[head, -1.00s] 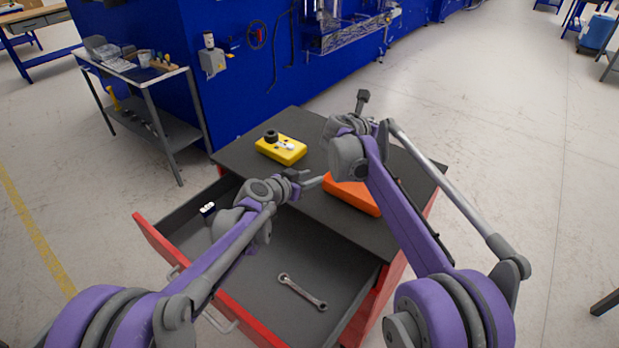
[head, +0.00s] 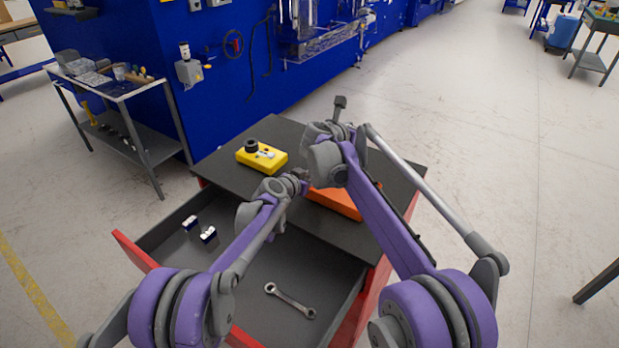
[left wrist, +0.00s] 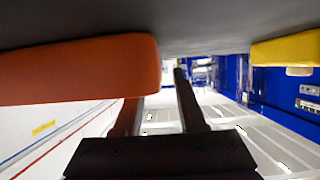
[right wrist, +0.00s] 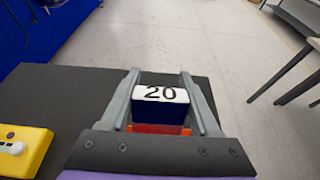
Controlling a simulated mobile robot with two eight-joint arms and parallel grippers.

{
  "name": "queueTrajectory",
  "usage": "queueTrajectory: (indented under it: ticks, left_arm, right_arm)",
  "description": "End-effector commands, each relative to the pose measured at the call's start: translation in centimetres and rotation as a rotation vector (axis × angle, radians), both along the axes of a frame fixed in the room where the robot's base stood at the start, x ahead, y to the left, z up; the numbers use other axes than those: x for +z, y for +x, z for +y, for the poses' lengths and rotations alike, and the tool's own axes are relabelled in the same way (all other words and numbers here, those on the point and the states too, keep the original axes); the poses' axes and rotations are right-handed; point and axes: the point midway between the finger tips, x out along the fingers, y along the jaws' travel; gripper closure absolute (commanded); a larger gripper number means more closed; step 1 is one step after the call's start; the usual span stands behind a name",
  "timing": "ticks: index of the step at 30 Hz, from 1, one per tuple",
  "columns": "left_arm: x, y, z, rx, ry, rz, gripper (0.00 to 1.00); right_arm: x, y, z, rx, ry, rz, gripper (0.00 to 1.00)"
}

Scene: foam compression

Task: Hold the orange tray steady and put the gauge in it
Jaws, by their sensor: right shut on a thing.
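The orange tray (head: 335,203) lies on the dark cart top; its end fills the upper left of the left wrist view (left wrist: 80,70). My left gripper (left wrist: 160,85) is open at the tray's left end, with the tray edge reaching across the near finger; I cannot tell whether they touch. In the head view it (head: 300,178) is beside the tray. My right gripper (right wrist: 160,74) is shut on the gauge (right wrist: 160,105), a small blue block with a white top marked 20. A bit of orange shows just below it. My right arm hides this gauge in the head view.
A yellow box (head: 275,162) with a black round piece sits behind on the cart top (head: 225,165). The open drawer (head: 165,245) holds a wrench (head: 290,300) and two small blue-and-white blocks (head: 208,235). A side table (head: 115,88) stands at the left.

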Motion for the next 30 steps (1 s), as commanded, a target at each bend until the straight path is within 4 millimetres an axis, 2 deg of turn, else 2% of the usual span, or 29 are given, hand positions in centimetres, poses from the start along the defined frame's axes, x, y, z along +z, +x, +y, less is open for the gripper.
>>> queueTrajectory:
  ticks: [6,12,13,30]
  left_arm:
    - [0.02,0.01,0.00,0.000,0.000,0.000,0.62]
    - [0.03,0.00,0.01,0.000,0.000,0.000,0.98]
    - [0.03,0.00,0.01,0.000,0.000,0.000,1.00]
    - [0.03,0.00,0.03,0.000,0.000,0.000,1.00]
  right_arm:
    - [0.06,0.00,0.00,0.000,-0.001,0.000,1.00]
    - [0.06,0.00,0.00,0.000,-0.001,0.000,1.00]
    - [0.06,0.00,0.00,0.000,-0.001,0.000,1.00]
    - [0.06,0.00,0.00,0.000,-0.001,0.000,1.00]
